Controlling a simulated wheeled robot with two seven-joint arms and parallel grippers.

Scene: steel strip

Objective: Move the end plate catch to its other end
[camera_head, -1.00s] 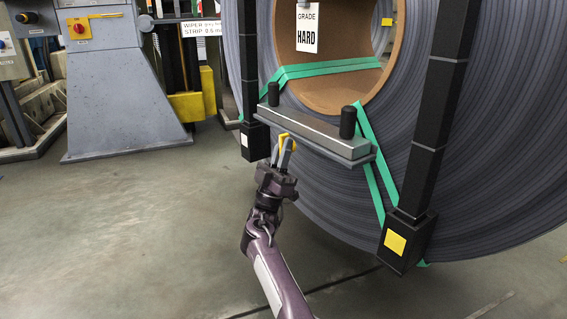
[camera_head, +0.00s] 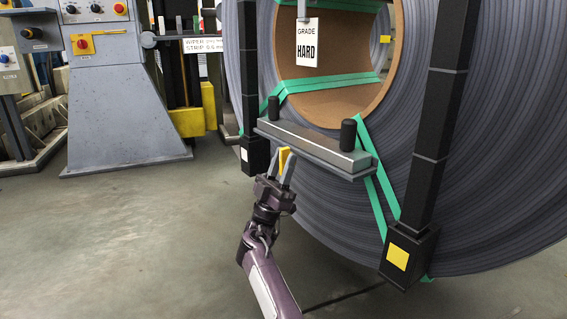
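A grey bar-shaped plate (camera_head: 312,146) with two upright black knobs sits across the front of the steel coil, below its bore. It may be the end plate, but I cannot tell. A small yellow piece (camera_head: 284,159) shows just below its front edge, between the fingers of my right gripper (camera_head: 281,165). I cannot tell if the yellow piece is the catch or part of the finger pads. The fingers point up and stand a little apart, close under the plate. Whether they grip the yellow piece is unclear. My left gripper is not in view.
The large coil (camera_head: 480,190) fills the right side, with green straps and black posts (camera_head: 434,130) in front. A card reading HARD (camera_head: 307,43) hangs at its bore. A grey control stand (camera_head: 115,110) and yellow block (camera_head: 187,122) stand left. The floor (camera_head: 130,240) is clear.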

